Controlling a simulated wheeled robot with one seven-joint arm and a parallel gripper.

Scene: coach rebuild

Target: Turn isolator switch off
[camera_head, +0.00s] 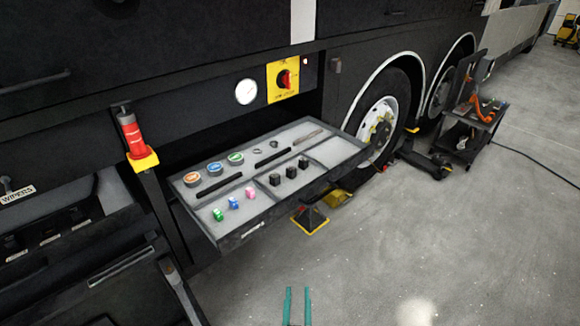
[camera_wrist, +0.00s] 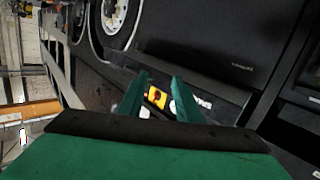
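The isolator switch is a red rotary knob (camera_head: 285,79) on a yellow plate (camera_head: 274,94), set in the dark side panel of the coach. In the wrist view the yellow plate (camera_wrist: 157,97) with its red knob shows between my finger tips, some distance beyond them. My gripper (camera_head: 297,308) shows as two green fingers at the bottom of the head view, over the floor and well away from the switch. In the wrist view my gripper (camera_wrist: 160,80) is open, with a gap between the fingers and nothing in it.
An open drawer (camera_head: 345,152) with small parts juts out below the switch. A white gauge (camera_head: 246,91) is left of the plate. A red cylinder (camera_head: 132,134) stands at the drawer's left. A cart (camera_head: 465,135) stands by the wheels. The floor in front is clear.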

